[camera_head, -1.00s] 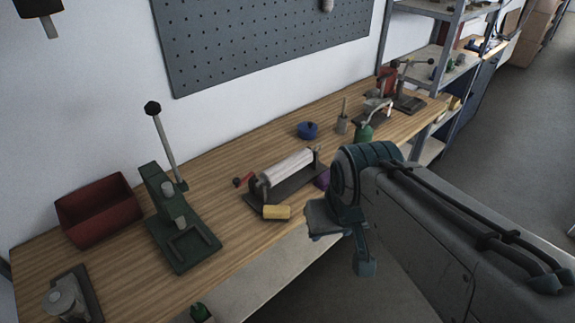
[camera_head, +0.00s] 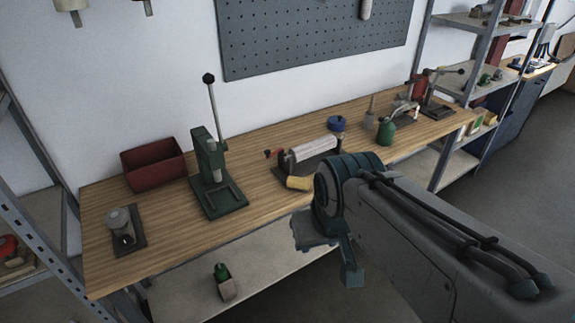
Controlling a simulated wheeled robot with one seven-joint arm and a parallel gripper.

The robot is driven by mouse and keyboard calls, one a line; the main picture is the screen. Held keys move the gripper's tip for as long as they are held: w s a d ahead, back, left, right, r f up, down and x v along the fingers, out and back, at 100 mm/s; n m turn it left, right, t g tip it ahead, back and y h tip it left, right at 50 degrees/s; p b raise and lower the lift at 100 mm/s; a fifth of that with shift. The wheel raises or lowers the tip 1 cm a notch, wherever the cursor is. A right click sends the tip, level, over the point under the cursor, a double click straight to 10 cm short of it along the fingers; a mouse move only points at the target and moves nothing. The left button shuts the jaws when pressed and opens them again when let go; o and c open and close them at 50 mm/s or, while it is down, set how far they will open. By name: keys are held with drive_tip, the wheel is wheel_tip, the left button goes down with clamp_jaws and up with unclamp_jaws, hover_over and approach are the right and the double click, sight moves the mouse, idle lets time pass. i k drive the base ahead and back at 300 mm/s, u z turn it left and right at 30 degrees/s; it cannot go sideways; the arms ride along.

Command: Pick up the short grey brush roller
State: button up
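My gripper (camera_head: 331,258) is in front of the bench's front edge, at the end of my teal and grey arm. It touches nothing that I can see. Its fingers show only from an angle, so I cannot tell if it is open. I cannot pick out a short grey brush roller for certain. A long pale grey roller (camera_head: 313,148) lies on a dark stand on the bench, just behind my wrist. A small grey cylinder (camera_head: 121,222) stands on a dark plate at the bench's left end.
The wooden bench (camera_head: 262,194) carries a red bin (camera_head: 153,176), a green press (camera_head: 210,168), a yellow cylinder (camera_head: 299,183), a blue pot (camera_head: 337,123) and a green bottle (camera_head: 386,131). Below is a lower shelf (camera_head: 185,285). Metal racks stand at both ends. Floor is clear at right.

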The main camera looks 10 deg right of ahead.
sight(299, 153)
drive_tip(key=u, duration=0.3)
drive_tip(key=k, duration=0.75)
drive_tip(key=z, duration=0.55)
drive_tip(key=i, duration=0.7)
drive_tip(key=z, duration=1)
drive_tip(key=i, duration=0.95)
drive_tip(key=u, duration=0.65)
drive_tip(key=i, duration=0.8)
drive_tip(key=u, duration=1.15)
drive_tip(key=i, duration=0.2)
drive_tip(key=u, duration=0.05)
